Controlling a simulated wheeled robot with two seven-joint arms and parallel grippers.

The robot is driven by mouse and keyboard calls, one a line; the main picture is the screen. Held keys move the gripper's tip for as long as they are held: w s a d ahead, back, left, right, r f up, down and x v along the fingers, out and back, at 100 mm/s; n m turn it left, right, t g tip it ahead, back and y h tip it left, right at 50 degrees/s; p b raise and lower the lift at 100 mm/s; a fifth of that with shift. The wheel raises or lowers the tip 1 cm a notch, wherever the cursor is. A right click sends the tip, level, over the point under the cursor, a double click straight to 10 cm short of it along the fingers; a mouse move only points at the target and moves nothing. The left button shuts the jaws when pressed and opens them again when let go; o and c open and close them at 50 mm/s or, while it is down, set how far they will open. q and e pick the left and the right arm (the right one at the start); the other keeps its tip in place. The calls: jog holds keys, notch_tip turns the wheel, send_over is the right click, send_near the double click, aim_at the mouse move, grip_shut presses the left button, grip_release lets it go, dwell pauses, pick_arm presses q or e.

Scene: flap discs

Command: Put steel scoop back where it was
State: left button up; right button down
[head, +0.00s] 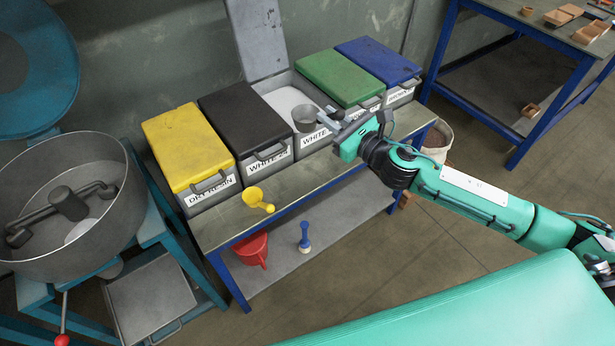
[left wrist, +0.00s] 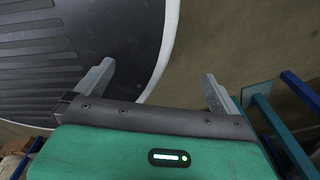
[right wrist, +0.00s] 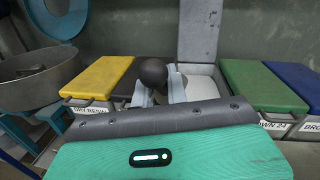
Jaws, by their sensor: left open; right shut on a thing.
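The steel scoop (head: 303,116) is a grey metal cup. It shows at the front of the open bin (head: 313,139) labelled WHITE, which holds white powder (head: 284,101). My right gripper (head: 340,128) is shut on the scoop's handle, just right of the cup. In the right wrist view a dark round part (right wrist: 152,72) sits at the fingertips of my right gripper (right wrist: 160,92); I cannot tell which part of the scoop it is. Whether the cup touches the bin or powder is unclear. My left gripper (left wrist: 160,85) is open and empty, seen only in its wrist view.
Lidded bins in yellow (head: 190,145), black (head: 243,117), green (head: 340,76) and blue (head: 378,60) flank the open one, whose grey lid (head: 257,38) stands upright. A yellow scoop (head: 258,200) lies at the bench front (head: 225,228). A mixer (head: 60,245) stands left.

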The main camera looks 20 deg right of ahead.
jog(key=shift+w+d+f, duration=0.15)
jog(key=shift+f, duration=0.05)
notch_tip(320, 180, down, 20)
jog(key=b, duration=0.3)
jog(key=shift+r+b, duration=0.15)
jog(key=shift+b, duration=0.2)
jog(key=c, duration=1.4)
grip_release()
pick_arm(q)
jog(key=w, duration=0.1)
jog(key=w+f, duration=0.1)
jog(key=w, duration=0.3)
jog(key=shift+w+d+f, duration=0.1)
jog(key=shift+d+f, duration=0.25)
